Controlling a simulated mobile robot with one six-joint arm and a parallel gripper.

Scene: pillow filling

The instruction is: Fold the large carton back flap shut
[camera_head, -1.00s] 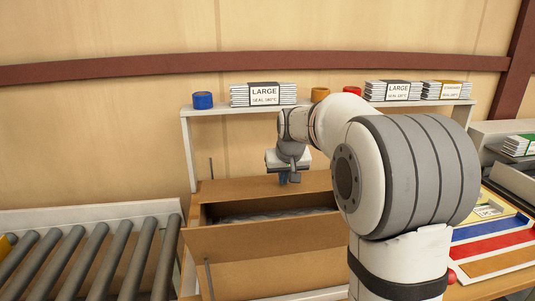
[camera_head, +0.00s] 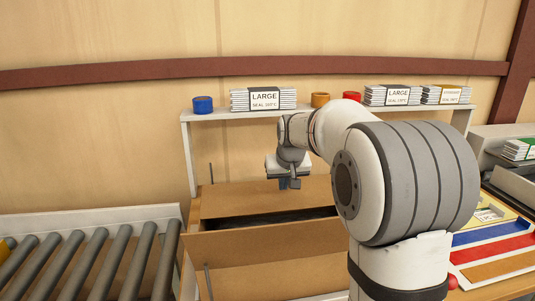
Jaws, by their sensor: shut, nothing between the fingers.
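The large carton (camera_head: 275,281) is an open brown box below my gripper. Its back flap (camera_head: 235,201) leans forward from the far edge over part of the opening. A dark gap shows between it and the front flap (camera_head: 265,241), which stands open on the near side. My gripper (camera_head: 289,185) is shut and empty, fingers pointing down at the upper part of the back flap. It seems to touch the flap, but the contact is hard to make out. My arm hides the carton's right end.
A white shelf (camera_head: 218,115) behind the carton holds tape rolls and stacks of labelled bags. A roller conveyor (camera_head: 95,262) lies at left. Coloured trays (camera_head: 492,247) lie at right. A thin upright rod (camera_head: 208,281) stands at the carton's front left.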

